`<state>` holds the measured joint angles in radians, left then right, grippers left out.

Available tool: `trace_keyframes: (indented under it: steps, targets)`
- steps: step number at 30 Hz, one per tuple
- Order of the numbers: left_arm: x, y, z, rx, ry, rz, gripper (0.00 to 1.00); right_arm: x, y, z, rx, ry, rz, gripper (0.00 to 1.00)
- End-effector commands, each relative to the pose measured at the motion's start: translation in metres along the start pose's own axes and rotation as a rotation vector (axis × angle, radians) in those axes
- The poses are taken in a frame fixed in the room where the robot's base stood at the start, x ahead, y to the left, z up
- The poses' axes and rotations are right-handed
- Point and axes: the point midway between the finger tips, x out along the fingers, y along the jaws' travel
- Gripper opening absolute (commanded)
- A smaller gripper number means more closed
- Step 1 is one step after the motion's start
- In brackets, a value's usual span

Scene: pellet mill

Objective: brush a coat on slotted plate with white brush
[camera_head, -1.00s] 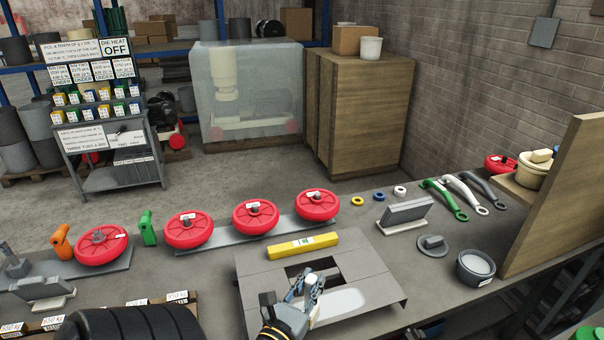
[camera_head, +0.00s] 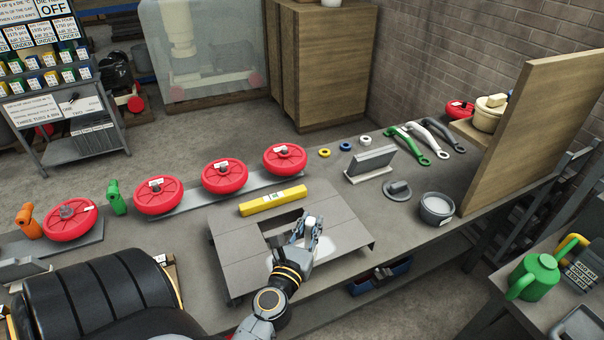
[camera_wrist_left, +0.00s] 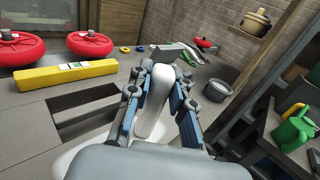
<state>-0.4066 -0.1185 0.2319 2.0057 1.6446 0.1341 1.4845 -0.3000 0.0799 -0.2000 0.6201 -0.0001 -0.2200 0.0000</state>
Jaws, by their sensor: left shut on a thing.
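The slotted plate (camera_head: 235,256) is a grey panel on the bench with a dark rectangular slot. A yellow bar (camera_head: 272,201) with a label lies along its far edge. A glossy white patch (camera_head: 328,247) shows on the plate right of the slot. My left gripper (camera_head: 309,232) is over the plate between the slot and the patch. In the left wrist view its fingers are shut on the white brush (camera_wrist_left: 154,117). The brush's lower end is hidden, so I cannot tell whether it touches the plate. My right gripper is not in view.
Red wheels (camera_head: 225,176) stand in a row beyond the plate. A grey bowl (camera_head: 437,208), a round-handled grey piece (camera_head: 398,191) and a slanted block (camera_head: 371,164) stand to the right. A wooden panel (camera_head: 530,135) borders the bench's right end. A green can (camera_head: 535,277) stands on another table.

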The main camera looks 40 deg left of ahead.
Motion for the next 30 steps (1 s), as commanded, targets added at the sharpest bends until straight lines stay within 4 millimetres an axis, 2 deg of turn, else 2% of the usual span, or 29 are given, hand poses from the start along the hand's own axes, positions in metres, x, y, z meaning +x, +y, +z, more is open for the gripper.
trace_keyframes:
  steps: [30]
  targets:
    - [0.050, -0.051, 0.000, 0.000, 0.001, -0.001, 0.00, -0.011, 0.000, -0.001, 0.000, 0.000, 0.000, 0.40]
